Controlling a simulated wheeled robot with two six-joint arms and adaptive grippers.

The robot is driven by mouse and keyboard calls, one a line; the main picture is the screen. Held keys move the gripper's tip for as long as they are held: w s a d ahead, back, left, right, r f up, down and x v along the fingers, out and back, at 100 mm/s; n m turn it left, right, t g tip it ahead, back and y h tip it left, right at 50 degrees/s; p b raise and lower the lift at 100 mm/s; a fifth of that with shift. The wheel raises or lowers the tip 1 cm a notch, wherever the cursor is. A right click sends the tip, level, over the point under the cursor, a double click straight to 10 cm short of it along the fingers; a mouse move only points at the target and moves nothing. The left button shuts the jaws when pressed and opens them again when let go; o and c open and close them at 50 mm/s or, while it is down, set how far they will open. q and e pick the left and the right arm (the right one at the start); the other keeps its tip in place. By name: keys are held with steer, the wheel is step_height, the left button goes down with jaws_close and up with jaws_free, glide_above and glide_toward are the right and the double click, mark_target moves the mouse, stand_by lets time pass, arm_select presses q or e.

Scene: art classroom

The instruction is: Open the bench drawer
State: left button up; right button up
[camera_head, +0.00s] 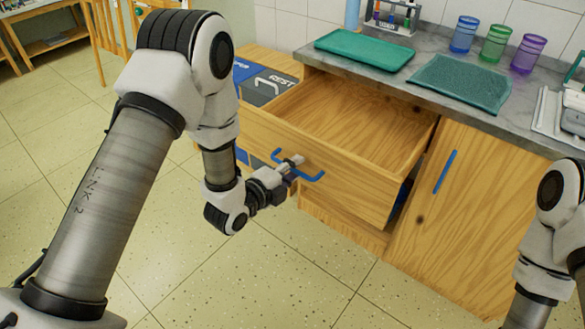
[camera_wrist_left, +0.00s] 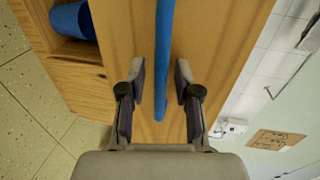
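The bench drawer (camera_head: 345,120) is wooden and pulled well out from under the grey counter. Its inside looks empty. Its blue bar handle (camera_head: 313,177) is on the front panel and also shows in the left wrist view (camera_wrist_left: 163,60). My left gripper (camera_head: 293,163) is at the handle. In the left wrist view its two fingers (camera_wrist_left: 162,90) stand on either side of the blue bar, with a gap on both sides, so it is open around the handle and does not clamp it. My right arm shows at the right edge, but its gripper is out of view.
A cabinet door with a blue handle (camera_head: 445,171) is right of the drawer. On the counter are a green tray (camera_head: 364,49), a dark green mat (camera_head: 460,83) and blue, green and purple cups (camera_head: 496,43). The tiled floor before the bench is clear.

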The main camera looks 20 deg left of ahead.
arm_select(q)
steer(key=v, duration=0.7)
steer(key=shift+s, duration=0.25)
